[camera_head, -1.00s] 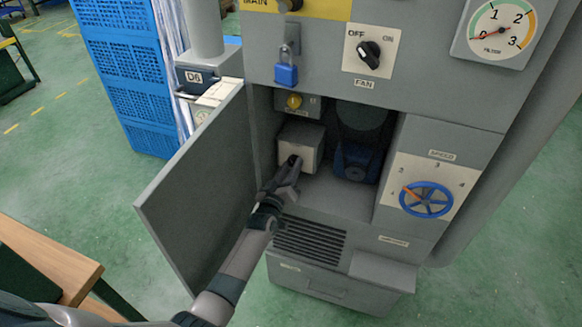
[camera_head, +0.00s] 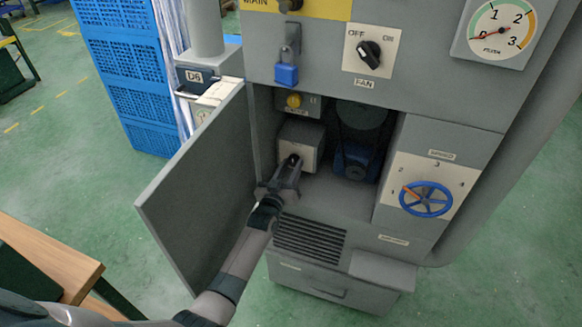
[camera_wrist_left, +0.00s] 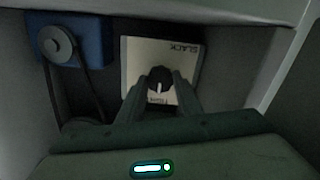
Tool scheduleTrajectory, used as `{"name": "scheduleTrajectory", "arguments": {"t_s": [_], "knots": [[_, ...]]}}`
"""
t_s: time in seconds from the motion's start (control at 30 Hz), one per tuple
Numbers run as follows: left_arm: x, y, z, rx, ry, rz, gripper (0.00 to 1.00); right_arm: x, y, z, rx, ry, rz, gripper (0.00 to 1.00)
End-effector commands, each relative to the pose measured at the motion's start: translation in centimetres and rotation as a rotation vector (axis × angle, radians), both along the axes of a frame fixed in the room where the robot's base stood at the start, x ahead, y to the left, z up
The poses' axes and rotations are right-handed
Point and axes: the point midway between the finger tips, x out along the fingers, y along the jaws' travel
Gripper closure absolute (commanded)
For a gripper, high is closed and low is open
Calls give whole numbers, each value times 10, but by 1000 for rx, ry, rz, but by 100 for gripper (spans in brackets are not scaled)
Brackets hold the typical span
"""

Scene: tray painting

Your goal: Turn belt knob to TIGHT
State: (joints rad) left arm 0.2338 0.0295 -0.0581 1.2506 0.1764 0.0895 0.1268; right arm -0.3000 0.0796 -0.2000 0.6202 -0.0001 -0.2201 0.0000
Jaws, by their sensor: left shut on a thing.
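The black belt knob (camera_wrist_left: 160,79) sits on a pale plate (camera_wrist_left: 133,62) lettered SLACK at the top of the left wrist view and TIGHT, partly hidden, below the knob. The knob's white mark points down in that view, towards the TIGHT lettering. In the head view the knob (camera_head: 293,159) is on the front of a pale box (camera_head: 304,137) inside the open cabinet. My left gripper (camera_head: 289,171) reaches in and is shut on the knob, one finger on each side; it also shows in the left wrist view (camera_wrist_left: 160,88). My right gripper is out of view.
The grey cabinet door (camera_head: 195,190) stands open left of my arm. A blue motor (camera_head: 357,160) with a belt is right of the box. A blue handwheel (camera_head: 426,199), a fan switch (camera_head: 369,54) and a blue padlock (camera_head: 287,75) are on the cabinet front.

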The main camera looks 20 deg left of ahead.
Motion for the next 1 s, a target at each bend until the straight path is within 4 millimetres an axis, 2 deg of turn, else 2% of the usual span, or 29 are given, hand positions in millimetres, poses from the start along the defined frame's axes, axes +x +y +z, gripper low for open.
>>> {"name": "scheduleTrajectory", "arguments": {"t_s": [0.03,0.1,0.47,0.63,0.83,1.0], "knots": [[-1,0,-3,-1,5,0,66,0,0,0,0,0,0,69],[-1,0,-2,-1,4,0,50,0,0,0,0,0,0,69],[-1,0,-1,-1,1,0,50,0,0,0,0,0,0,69],[-9,0,-2,-1,1,0,50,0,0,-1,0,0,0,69],[-30,1,-2,-1,2,-1,50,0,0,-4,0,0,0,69],[-58,2,-3,-1,2,0,50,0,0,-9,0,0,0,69]]}}
